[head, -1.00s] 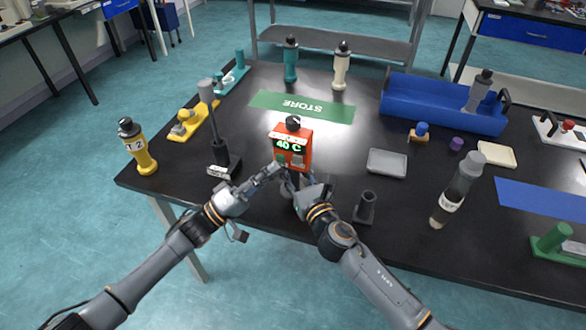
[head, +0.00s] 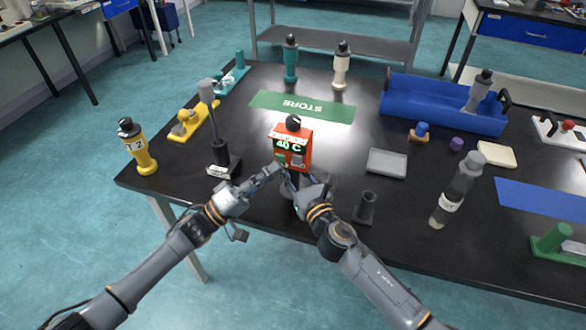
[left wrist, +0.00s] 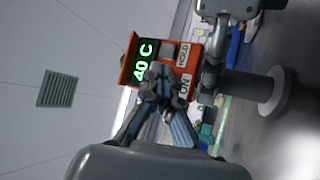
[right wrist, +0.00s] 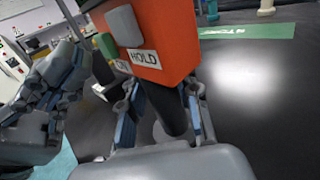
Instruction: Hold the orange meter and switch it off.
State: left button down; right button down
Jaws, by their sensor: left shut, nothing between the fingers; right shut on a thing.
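The orange meter (head: 304,150) stands upright near the table's front edge, with a black knob on top. Its lit green display reads 40 C, and it also shows in the left wrist view (left wrist: 131,58). In the right wrist view its front has a grey button (right wrist: 125,26) by the HOLD label and a green button (right wrist: 105,45) by the ON label. My right gripper (right wrist: 164,108) is shut on the meter's dark stem below the orange case. My left gripper (head: 281,170) is shut and empty, close to the green button; I cannot tell whether it touches.
A grey post on a black base (head: 222,160) and a yellow bottle (head: 145,160) stand to the left. A green STORE mat (head: 335,108) lies clear behind the meter.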

dwell(0.4)
pick_arm(q)
jog(key=shift+w+d, duration=0.2)
jog(key=shift+w, duration=0.2)
jog(key=shift+w+d, duration=0.1)
jog(key=shift+w, duration=0.15)
dwell(0.4)
jog(key=shift+s+a, duration=0.3)
jog(key=shift+s, duration=0.4)
jog(key=s+a, duration=0.2)
jog(key=s, duration=0.3)
jog(key=shift+s, duration=0.3)
jog(key=shift+a, duration=0.1)
